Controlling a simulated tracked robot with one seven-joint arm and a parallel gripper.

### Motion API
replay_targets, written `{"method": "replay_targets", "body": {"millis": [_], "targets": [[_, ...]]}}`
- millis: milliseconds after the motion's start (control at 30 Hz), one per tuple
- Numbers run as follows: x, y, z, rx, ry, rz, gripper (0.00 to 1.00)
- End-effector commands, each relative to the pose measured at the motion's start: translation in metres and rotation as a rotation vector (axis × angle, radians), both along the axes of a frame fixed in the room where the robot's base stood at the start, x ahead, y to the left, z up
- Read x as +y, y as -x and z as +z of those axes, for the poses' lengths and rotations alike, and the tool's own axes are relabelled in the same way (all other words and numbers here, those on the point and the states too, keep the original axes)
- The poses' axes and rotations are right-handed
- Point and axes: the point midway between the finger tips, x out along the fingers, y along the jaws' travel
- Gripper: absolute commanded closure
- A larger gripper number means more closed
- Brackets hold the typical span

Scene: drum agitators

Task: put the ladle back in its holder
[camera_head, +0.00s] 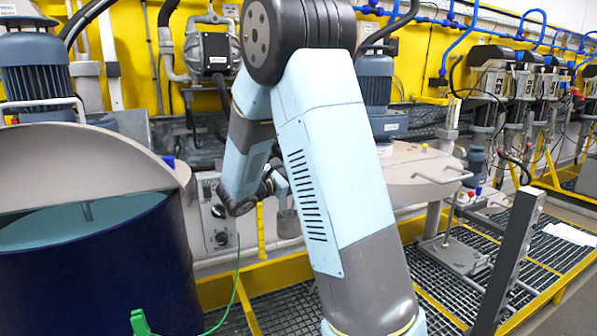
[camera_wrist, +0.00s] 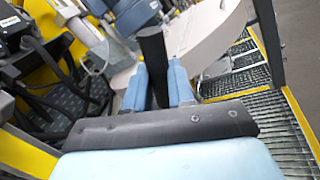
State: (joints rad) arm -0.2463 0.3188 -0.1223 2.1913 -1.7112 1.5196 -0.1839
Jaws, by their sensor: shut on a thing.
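My gripper (camera_wrist: 158,90) is shut on a dark, thick rod (camera_wrist: 153,62) that stands between its two light blue fingers. The rod looks like the ladle's handle; the ladle's bowl cannot be made out in the wrist view. In the head view my gripper (camera_head: 276,184) is small and partly hidden beside my wrist, in front of the grey wall panel. A small grey cup-like shape (camera_head: 287,223) shows just below it; I cannot tell whether it belongs to the ladle or the holder. I cannot identify the holder for certain in either view.
A large blue drum (camera_head: 100,270) with a half-open grey lid (camera_head: 75,160) stands at the left. A grey control box (camera_head: 215,222) is beside my wrist. A round grey lid (camera_head: 425,172) lies behind my arm at the right. A grey post (camera_head: 510,260) rises from the grating (camera_head: 480,245).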

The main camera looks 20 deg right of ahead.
Motion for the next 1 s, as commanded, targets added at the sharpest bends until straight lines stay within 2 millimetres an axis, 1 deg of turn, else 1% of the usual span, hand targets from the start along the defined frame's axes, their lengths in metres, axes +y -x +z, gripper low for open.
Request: {"method": "replay_targets", "body": {"millis": [700,967,1000], "targets": [[0.000,0.000,-0.017,0.000,0.000,0.000,1.00],[0.000,0.000,-0.018,0.000,0.001,0.000,1.00],[0.000,0.000,-0.018,0.000,0.001,0.000,0.76]]}}
